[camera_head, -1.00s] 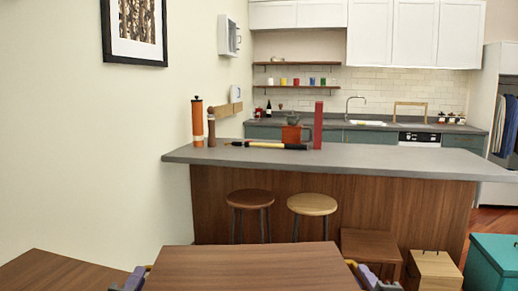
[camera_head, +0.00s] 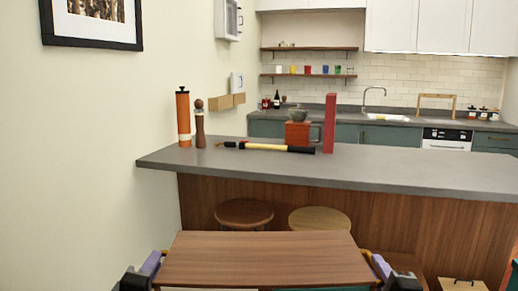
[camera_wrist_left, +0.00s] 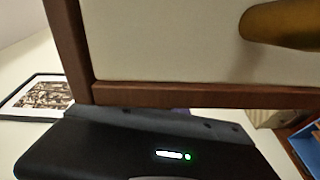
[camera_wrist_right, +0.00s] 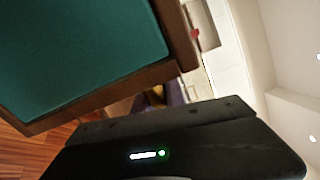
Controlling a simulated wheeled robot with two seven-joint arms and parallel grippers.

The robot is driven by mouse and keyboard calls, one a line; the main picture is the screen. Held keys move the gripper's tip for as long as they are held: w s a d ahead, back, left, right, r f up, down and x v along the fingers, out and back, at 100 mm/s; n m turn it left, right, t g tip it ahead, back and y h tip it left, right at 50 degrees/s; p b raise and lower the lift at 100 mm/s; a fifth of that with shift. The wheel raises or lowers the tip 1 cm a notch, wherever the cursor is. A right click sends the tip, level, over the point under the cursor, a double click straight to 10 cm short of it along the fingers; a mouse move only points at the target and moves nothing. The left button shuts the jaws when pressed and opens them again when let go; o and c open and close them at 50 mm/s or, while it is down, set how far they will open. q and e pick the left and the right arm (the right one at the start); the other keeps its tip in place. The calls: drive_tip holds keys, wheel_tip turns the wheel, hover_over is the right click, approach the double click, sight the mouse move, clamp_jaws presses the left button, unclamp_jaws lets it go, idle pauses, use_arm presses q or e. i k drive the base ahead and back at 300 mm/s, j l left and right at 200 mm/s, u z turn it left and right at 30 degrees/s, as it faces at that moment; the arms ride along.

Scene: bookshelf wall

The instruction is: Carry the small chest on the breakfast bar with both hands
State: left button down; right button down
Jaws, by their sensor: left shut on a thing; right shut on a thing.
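The small chest (camera_head: 266,258) has a brown wood top and fills the bottom middle of the head view, in front of the breakfast bar (camera_head: 330,168). My left gripper (camera_head: 155,265) is shut at its left side, by a brass-coloured handle. My right gripper (camera_head: 380,267) is shut at its right side in the same way. The left wrist view shows the chest's cream panel in a wood frame (camera_wrist_left: 200,95); the right wrist view shows a teal panel (camera_wrist_right: 80,50). The chest looks about level, held between both grippers. Its underside is hidden.
The bar's right half is clear. Two stools (camera_head: 244,213) (camera_head: 319,220) stand before it.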

sight(253, 160)
drive_tip(key=i+l, duration=0.2)
drive_tip(key=i, duration=0.25)
drive_tip(key=i+l, duration=0.2)
drive_tip(key=i, duration=0.25)
drive_tip(key=i+l, duration=0.15)
drive_tip(key=i, duration=0.3)
